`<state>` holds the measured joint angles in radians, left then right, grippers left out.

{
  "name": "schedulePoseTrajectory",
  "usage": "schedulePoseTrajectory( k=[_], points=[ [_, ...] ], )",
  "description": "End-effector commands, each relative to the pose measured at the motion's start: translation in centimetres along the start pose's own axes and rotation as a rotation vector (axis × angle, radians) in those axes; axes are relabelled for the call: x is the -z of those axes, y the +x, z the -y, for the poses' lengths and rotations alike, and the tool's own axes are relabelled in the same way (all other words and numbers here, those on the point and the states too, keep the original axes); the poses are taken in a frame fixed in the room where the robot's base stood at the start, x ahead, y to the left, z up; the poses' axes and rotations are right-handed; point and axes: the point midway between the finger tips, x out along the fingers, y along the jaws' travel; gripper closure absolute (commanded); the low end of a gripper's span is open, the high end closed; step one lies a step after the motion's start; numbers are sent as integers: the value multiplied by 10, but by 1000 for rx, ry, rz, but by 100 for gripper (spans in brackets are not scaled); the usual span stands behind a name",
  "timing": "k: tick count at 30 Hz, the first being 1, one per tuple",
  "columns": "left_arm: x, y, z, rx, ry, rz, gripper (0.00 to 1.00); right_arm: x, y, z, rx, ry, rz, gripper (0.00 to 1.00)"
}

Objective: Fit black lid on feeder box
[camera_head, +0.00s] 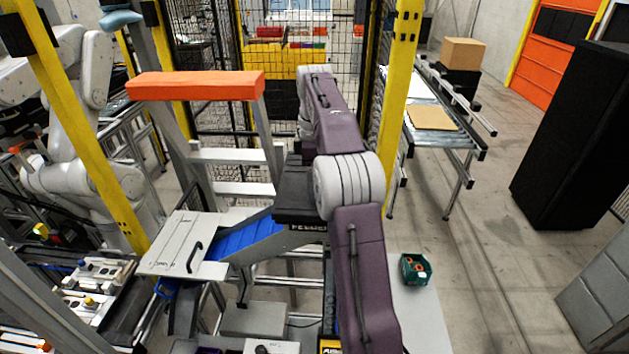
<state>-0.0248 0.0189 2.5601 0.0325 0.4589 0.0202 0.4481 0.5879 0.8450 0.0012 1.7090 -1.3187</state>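The feeder box (307,227) stands near the middle, with a dark front edge carrying a partly covered "FEEDER" label. A dark, flat-looking top (294,190) shows above the label. I cannot tell whether this is the black lid or the box's own top, nor whether it sits flush. A blue chute (245,238) slopes down to the left from the box. My purple-grey arm, which seems to be the right one, reaches up from the bottom and covers the box's right side. Its gripper is hidden. My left gripper is out of view.
A white panel with a black handle (183,246) lies left of the chute. An orange-topped frame (196,85) stands behind it. A green bin (415,270) rests on a pale surface to the right. Yellow posts (399,75) and mesh fencing close in the back.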

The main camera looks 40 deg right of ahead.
Motion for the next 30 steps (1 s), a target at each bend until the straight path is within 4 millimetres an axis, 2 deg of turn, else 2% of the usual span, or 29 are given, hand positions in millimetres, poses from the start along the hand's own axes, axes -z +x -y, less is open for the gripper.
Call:
schedulePoseTrajectory(
  k=[24, 25, 27, 30],
  points=[
    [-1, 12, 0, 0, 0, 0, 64, 0, 15, 0, -3, 0, -1, 100],
    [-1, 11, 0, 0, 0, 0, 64, 0, 14, 0, -3, 0, -1, 22],
    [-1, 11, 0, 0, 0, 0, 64, 0, 14, 0, -2, 0, -1, 3],
    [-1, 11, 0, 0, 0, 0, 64, 0, 14, 0, -2, 0, 0, 2]
  ],
)
